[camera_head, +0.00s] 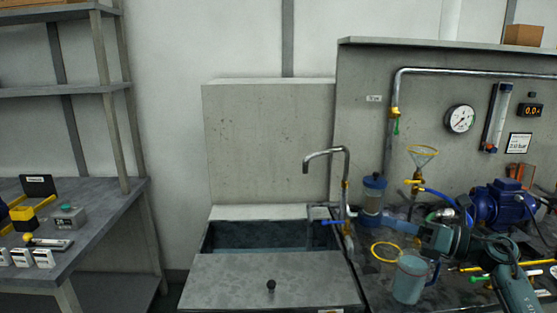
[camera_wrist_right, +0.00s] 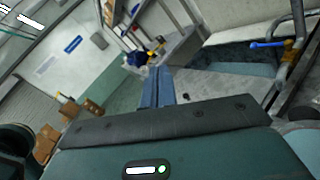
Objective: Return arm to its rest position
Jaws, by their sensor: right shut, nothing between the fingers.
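My right arm (camera_head: 515,290) comes in from the lower right and bends over the bench beside the sink. My right gripper (camera_head: 392,219) points left, with its fingers close in the picture to the foot of the blue-lidded canister (camera_head: 373,196); I cannot tell whether they touch. In the right wrist view the two blue fingers (camera_wrist_right: 158,74) lie together with nothing between them. The wrist view is tilted and looks past the sink into the room. My left arm and gripper are in no view.
The sink (camera_head: 250,237) has a tap (camera_head: 346,165) and blue lever (camera_head: 333,222) left of the gripper. A blue jug (camera_head: 409,281) and yellow ring (camera_head: 386,252) sit below it. A blue pump (camera_head: 497,205) stands right. A side table (camera_head: 110,210) is far left.

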